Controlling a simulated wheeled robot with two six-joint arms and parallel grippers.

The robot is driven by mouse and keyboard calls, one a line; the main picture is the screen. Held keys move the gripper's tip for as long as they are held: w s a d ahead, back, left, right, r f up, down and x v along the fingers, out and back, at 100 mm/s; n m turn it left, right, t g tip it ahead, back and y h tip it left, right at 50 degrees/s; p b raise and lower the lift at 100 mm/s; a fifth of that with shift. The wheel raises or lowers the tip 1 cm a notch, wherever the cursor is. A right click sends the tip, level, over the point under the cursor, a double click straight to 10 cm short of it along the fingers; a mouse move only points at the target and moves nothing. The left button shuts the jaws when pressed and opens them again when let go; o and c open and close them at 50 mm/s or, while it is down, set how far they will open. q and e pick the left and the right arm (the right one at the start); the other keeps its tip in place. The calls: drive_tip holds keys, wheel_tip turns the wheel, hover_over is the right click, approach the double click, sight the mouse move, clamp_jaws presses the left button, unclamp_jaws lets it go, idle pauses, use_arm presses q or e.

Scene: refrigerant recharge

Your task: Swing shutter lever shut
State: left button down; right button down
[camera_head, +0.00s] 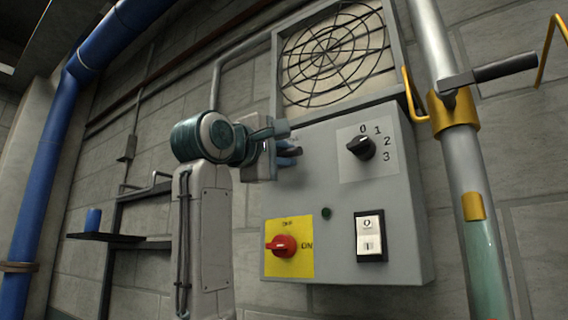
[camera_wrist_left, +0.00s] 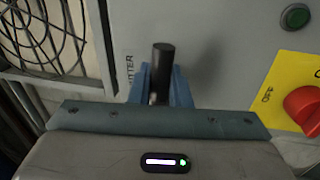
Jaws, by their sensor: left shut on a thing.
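The shutter lever (camera_wrist_left: 162,62) is a black round handle on the grey control box (camera_wrist_left: 215,65), next to a partly hidden label ending in "TTER". My left gripper (camera_wrist_left: 160,88) is shut on it, with a blue finger on either side and the dark end sticking out beyond them. In the head view my left gripper (camera_head: 288,152) reaches the left part of the box and hides the lever. My right gripper is in neither view.
The box carries a black rotary knob (camera_head: 361,147), a red switch (camera_head: 281,246) on a yellow plate and a white rocker switch (camera_head: 370,235). A caged fan (camera_head: 335,55) sits above. A pipe with a black-handled valve (camera_head: 490,73) stands at right.

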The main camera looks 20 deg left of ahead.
use_arm(q)
drive_tip(key=shift+r+n, duration=0.15)
drive_tip(key=shift+n, duration=0.35)
drive_tip(key=c, duration=1.4)
unclamp_jaws()
drive_tip(key=shift+a, duration=0.1)
drive_tip(key=shift+s+b, duration=0.2)
drive_tip(key=shift+b, duration=0.1)
drive_tip(key=b+v, duration=0.5)
drive_tip(key=v, duration=0.5)
drive_tip(key=shift+s, duration=0.2)
